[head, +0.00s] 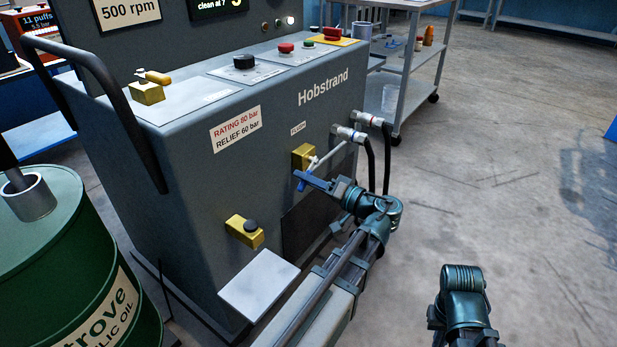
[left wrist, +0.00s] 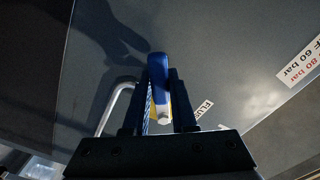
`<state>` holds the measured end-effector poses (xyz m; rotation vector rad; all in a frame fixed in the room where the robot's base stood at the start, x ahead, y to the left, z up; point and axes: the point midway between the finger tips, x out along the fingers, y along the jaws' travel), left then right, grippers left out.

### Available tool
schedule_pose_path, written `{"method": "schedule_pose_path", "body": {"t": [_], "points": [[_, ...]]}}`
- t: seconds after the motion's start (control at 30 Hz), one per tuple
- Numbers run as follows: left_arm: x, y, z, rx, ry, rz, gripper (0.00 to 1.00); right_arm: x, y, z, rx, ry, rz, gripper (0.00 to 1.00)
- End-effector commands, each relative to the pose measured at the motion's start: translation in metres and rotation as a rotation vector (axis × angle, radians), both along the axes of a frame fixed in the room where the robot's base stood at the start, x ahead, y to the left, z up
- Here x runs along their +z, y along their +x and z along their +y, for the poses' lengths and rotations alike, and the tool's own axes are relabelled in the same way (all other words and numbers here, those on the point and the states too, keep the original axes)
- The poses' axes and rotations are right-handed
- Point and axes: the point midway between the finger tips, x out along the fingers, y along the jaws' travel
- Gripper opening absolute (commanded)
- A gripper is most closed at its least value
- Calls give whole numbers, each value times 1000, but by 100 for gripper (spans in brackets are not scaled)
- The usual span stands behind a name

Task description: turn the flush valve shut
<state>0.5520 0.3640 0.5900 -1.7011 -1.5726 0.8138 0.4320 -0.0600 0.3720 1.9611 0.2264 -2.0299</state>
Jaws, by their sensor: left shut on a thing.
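The flush valve has a yellow body (head: 303,156) on the front of the grey Hobstrand cabinet, below a small label. Its blue handle (left wrist: 158,70) shows between my fingers in the left wrist view. My left gripper (head: 305,179) is at the valve, just below the yellow body, and in the left wrist view (left wrist: 158,98) its two dark fingers are shut on the blue handle. The fingers and handle overlap in the head view, so the handle's exact angle is hard to tell. Part of my right arm shows at lower right; its gripper is out of view.
The grey cabinet (head: 190,150) has a second yellow fitting with a dark knob (head: 249,227) and a pale plate (head: 259,284) below it. Two hose couplings (head: 350,133) with black hoses are right of the valve. A green drum (head: 60,260) stands left. Floor at right is clear.

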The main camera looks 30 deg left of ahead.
Motion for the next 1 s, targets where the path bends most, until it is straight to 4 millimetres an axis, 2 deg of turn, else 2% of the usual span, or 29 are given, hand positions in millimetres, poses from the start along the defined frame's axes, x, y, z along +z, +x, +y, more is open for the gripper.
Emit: {"method": "schedule_pose_path", "body": {"t": [0.5, 1.0], "points": [[23, -8, 0, -3, 37, 436, 0, 22, 0, 0, 0, -1, 2, 0], [30, -8, 0, -3, 51, 621, 0, 30, 0, 0, 0, -1, 2, 0]]}}
